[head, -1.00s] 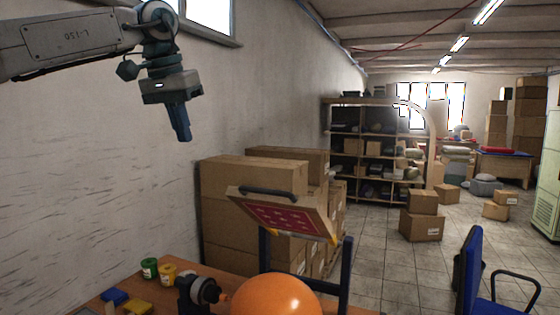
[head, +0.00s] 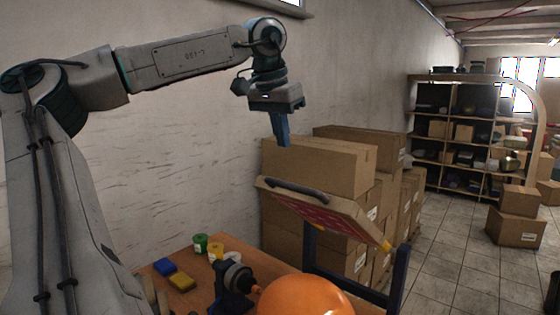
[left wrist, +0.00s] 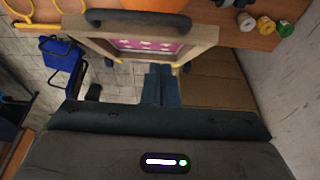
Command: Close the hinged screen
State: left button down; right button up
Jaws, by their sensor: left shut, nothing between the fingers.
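The hinged screen is a wooden frame (head: 335,214) with a pink printed mesh and a dark handle (head: 297,190) on its raised edge. It stands tilted open above the orange balloon (head: 305,297). In the left wrist view the screen's frame (left wrist: 203,42) and handle (left wrist: 137,24) lie beyond my fingers. My left gripper (head: 283,142) is shut and empty, pointing down above and behind the screen's handle, with no clear contact. Its fingers also show in the left wrist view (left wrist: 160,84). My right gripper is not in view.
Stacked cardboard boxes (head: 320,165) stand behind the screen, close to my left gripper. A blue chair (left wrist: 62,55) stands on the floor.

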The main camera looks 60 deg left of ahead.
pick_arm(q)
jog(key=x, duration=0.3)
jog(key=shift+w+f, duration=0.15)
jog(key=shift+f, duration=0.1)
jog(key=shift+s+d+f, duration=0.15)
jog(key=shift+s+f, duration=0.45)
jog(key=shift+s+d+f, duration=0.15)
jog(key=shift+s+f, duration=0.4)
jog(key=shift+w+f, duration=0.15)
jog(key=shift+f, duration=0.15)
